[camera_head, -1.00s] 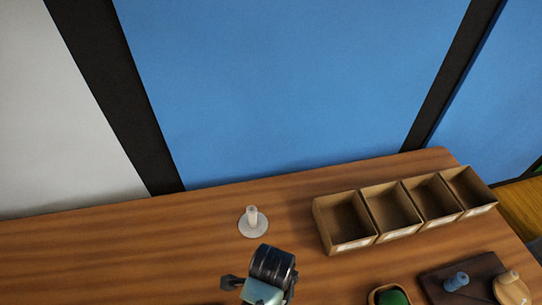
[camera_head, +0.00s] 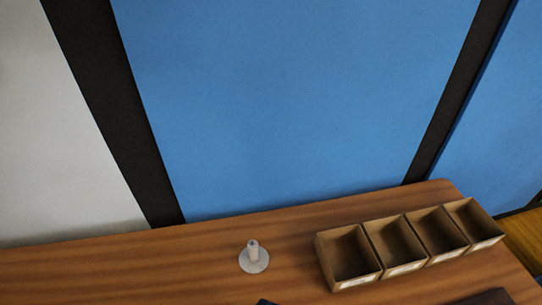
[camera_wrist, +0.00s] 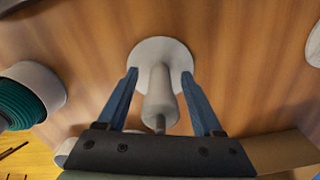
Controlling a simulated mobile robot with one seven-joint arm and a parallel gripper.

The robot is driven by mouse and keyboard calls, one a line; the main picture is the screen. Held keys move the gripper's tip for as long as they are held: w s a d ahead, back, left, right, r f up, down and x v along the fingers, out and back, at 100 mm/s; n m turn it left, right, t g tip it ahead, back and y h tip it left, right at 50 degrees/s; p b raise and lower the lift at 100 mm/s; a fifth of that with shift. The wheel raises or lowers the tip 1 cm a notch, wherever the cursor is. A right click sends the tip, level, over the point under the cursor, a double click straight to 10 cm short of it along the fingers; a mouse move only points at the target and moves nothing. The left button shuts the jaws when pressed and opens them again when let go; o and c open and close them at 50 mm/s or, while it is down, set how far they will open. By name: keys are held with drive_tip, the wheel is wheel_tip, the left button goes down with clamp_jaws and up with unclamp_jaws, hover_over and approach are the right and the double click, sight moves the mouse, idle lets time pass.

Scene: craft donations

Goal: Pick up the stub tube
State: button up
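In the wrist view, a pale grey-white stub tube (camera_wrist: 161,103) stands on a round white base (camera_wrist: 178,52), with a thin peg end toward the camera. My gripper (camera_wrist: 160,72) is open, with one blue finger on each side of the tube and a visible gap to it on both sides. In the head view, a pale upright post (camera_head: 253,252) stands on a round grey base (camera_head: 255,264) on the wooden table (camera_head: 130,265). I cannot tell whether it is the same piece. My gripper's fingers do not show in the head view.
A row of open cardboard bins (camera_head: 350,260) stands at the right of the table. The table left of the post is clear. In the wrist view, a white roll with a green ribbed end (camera_wrist: 30,92) is at the left, and a white rounded thing (camera_wrist: 315,45) is at the right edge.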

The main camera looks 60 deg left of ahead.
clamp_jaws()
drive_tip(key=shift+r, duration=0.1)
